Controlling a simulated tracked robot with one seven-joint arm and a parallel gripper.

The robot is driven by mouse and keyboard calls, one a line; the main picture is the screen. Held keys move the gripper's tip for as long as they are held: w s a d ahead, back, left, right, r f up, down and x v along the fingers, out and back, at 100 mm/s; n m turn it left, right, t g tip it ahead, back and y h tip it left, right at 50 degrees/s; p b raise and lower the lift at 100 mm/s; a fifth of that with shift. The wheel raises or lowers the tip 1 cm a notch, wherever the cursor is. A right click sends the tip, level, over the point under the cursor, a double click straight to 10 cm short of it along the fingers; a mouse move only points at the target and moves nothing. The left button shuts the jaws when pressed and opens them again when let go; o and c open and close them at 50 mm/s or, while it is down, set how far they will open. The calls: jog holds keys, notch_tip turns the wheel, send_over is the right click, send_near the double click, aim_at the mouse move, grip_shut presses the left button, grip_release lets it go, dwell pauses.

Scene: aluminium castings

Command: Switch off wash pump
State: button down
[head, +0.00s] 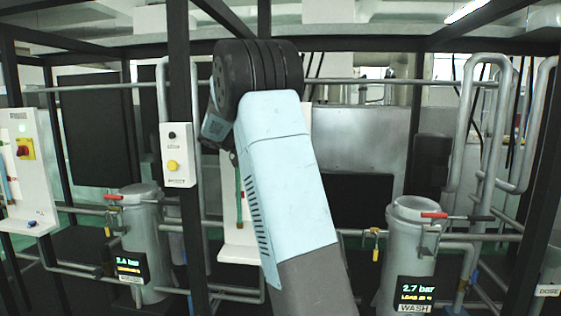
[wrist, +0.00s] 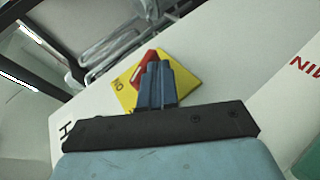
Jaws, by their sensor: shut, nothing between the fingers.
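In the wrist view a red rotary handle (wrist: 147,57) sits on a yellow switch plate (wrist: 182,77) on a white panel (wrist: 225,40). Lettering that seems to read ON shows at the plate's left edge. My gripper (wrist: 158,68) is shut and empty. Its fingertips are in front of the plate and overlap the handle's lower part; I cannot tell if they touch. In the head view my arm hides this switch and my gripper. A white panel (head: 232,258) shows partly behind my arm. A display marked WASH (head: 415,292) reads 2.7 bar on the right tank.
Another white panel (head: 30,190) at the left carries a red and yellow switch (head: 25,148). A button box (head: 177,154) hangs on a black post (head: 182,60). Tanks (head: 143,235) (head: 408,235), pipes and red-handled valves stand on both sides of my arm.

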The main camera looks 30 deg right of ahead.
jog(key=s+a+r, duration=0.4)
jog(key=s+r, duration=0.9)
jog(key=shift+s+a, duration=0.15)
jog(key=shift+a, duration=0.05)
jog(key=shift+f, duration=0.1)
jog(key=s+a+f+n+t+y, duration=0.7)
jog(key=s+a+f+y, duration=0.5)
jog(key=s+a+f, duration=0.6)
jog(key=s+a+t, duration=0.1)
jog(key=s+t, duration=0.1)
jog(key=shift+a+f+t, duration=0.25)
jog(key=shift+f+t, duration=0.15)
jog(key=shift+s, duration=0.1)
